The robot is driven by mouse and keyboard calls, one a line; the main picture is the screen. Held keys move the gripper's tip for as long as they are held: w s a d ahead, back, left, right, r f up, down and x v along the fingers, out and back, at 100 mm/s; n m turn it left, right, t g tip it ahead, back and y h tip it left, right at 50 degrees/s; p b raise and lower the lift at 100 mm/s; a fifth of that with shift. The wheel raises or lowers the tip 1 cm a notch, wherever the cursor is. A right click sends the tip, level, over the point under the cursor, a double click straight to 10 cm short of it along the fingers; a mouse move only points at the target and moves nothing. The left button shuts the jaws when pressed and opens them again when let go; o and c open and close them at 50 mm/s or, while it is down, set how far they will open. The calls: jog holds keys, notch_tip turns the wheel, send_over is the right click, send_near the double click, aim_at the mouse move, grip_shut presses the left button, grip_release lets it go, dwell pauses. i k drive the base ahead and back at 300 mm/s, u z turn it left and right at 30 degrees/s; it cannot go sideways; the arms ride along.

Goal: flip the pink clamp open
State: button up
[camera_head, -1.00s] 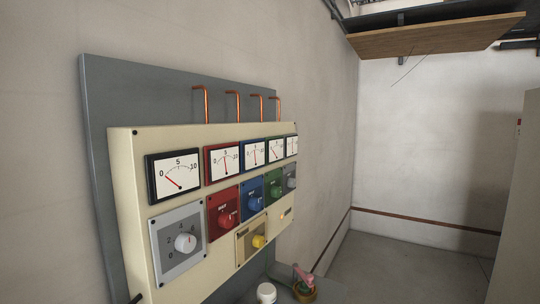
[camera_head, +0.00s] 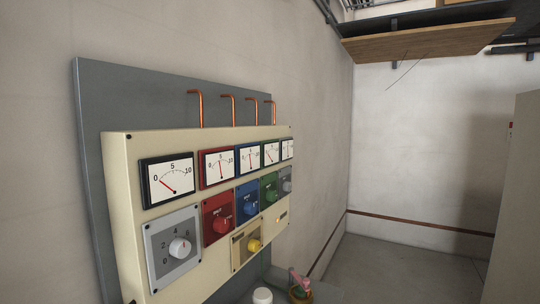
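A small pink piece (camera_head: 300,281), which looks like the pink clamp, shows at the bottom edge of the view, right of the panel. It sits at a round brownish-orange rim (camera_head: 299,295) with some green at it. It is too small and too cut off by the frame to tell whether the clamp is open or shut. My gripper is not in view.
A cream control panel (camera_head: 127,216) with gauges and coloured knobs stands at the left on a grey backboard (camera_head: 90,125). A white round cap (camera_head: 262,296) is left of the pink piece. A wooden shelf (camera_head: 430,42) hangs high at right. Floor (camera_head: 400,268) at right is clear.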

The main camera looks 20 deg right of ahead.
aim_at(305, 282)
jog(key=z, duration=0.05)
jog(key=k, duration=0.5)
jog(key=z, duration=1.45)
jog(key=i, duration=1.25)
jog(key=u, duration=2.2)
